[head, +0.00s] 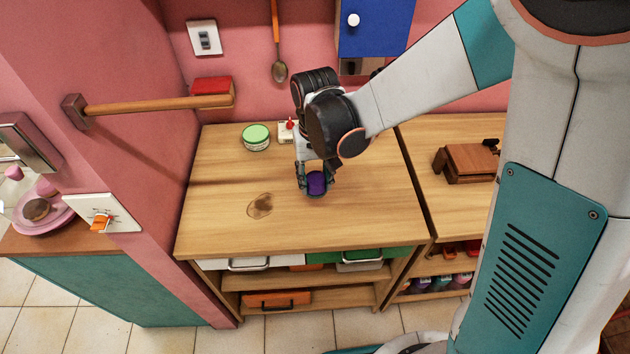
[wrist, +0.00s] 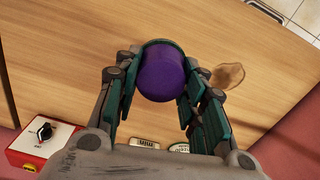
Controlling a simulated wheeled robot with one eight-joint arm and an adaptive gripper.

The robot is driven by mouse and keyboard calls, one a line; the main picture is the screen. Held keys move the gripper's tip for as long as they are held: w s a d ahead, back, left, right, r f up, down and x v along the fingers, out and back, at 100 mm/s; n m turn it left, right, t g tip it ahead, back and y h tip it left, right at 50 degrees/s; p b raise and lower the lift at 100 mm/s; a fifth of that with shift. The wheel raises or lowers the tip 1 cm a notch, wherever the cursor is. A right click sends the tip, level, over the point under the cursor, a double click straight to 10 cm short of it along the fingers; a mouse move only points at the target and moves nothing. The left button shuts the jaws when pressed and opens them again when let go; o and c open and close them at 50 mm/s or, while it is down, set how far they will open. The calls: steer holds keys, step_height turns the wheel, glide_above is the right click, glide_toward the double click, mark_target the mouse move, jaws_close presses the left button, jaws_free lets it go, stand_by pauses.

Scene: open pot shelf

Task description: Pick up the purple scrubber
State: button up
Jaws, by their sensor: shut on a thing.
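The purple scrubber (head: 316,183) is a small rounded purple piece over the wooden counter top, in the middle of the head view. It also shows in the wrist view (wrist: 165,75), between the finger pads, with a dark green rim along its far side. My gripper (head: 316,186) points down and is shut on the scrubber, one finger on each side. The fingers show in the wrist view (wrist: 160,88) too. I cannot tell whether the scrubber touches the counter or is just above it.
A brown stain (head: 260,206) marks the counter (head: 220,225) left of my gripper. A wooden item (head: 467,162) sits on the right counter. The counter's front left is clear.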

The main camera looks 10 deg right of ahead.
mark_target(315, 176)
step_height(315, 176, up, 11)
steer(key=p, duration=0.6)
steer(key=shift+f, duration=0.15)
